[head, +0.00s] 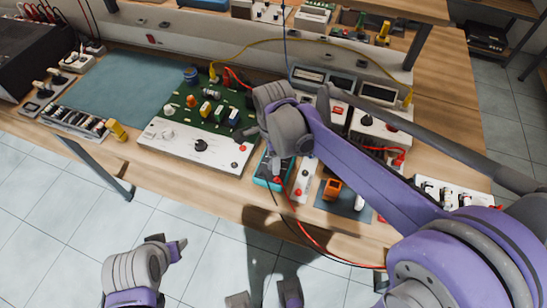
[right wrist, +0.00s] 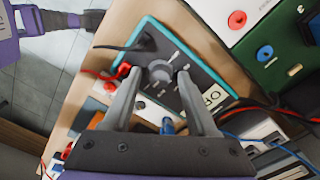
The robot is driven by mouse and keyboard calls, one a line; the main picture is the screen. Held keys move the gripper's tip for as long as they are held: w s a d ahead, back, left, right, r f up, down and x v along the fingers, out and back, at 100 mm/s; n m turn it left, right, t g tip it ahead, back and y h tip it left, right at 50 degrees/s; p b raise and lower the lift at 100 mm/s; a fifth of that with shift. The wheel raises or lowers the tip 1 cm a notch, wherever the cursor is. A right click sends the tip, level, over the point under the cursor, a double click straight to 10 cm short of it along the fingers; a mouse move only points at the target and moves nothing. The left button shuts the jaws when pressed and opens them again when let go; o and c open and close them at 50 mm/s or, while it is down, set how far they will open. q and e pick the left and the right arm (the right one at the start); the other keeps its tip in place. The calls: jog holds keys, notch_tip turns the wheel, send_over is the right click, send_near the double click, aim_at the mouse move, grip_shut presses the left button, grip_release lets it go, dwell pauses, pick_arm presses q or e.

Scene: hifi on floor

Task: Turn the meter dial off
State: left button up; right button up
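The meter (right wrist: 190,62) is a dark box with a teal edge and a round grey dial (right wrist: 160,72) with marks around it. In the head view the meter (head: 262,173) lies near the bench's front edge, partly hidden under my right arm. My right gripper (right wrist: 157,76) is open, with one fingertip on each side of the dial. I cannot tell whether the fingers touch it. My left gripper (head: 168,244) hangs over the floor in front of the bench, empty; its finger gap is unclear.
A green circuit board with a white control panel (head: 188,146) stands left of the meter. A white strip (head: 303,180) and an orange item (head: 332,189) lie to its right. Red and black leads (head: 300,228) droop over the front edge. A blue-green mat (head: 128,88) is clear.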

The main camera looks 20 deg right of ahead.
grip_shut()
